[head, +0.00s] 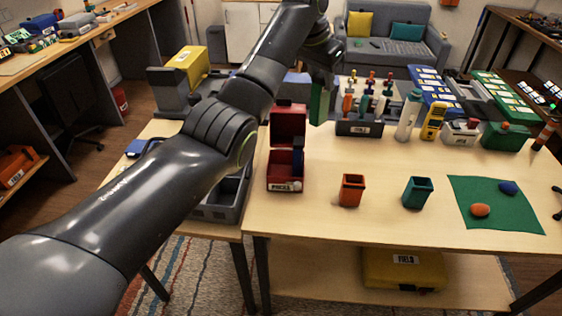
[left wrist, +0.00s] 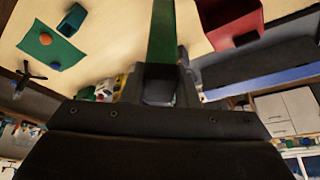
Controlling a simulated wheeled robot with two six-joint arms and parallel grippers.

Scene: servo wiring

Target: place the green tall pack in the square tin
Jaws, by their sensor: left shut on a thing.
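My left gripper (head: 322,84) reaches over the table from the left, its jaws pointing down, shut on the green tall pack (head: 318,103). In the left wrist view the green pack (left wrist: 161,32) extends out from between the fingers (left wrist: 160,84). A red square tin (head: 287,172) with its lid raised and a label reading PACKS stands below and left of the pack. The red tin also shows in the left wrist view (left wrist: 224,20). My right gripper is out of view.
An orange cup (head: 351,190) and a teal cup (head: 417,192) stand right of the tin. A tool rack (head: 359,128), white bottle (head: 408,116) and yellow meter (head: 433,121) stand behind. A green mat (head: 496,220) lies at right.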

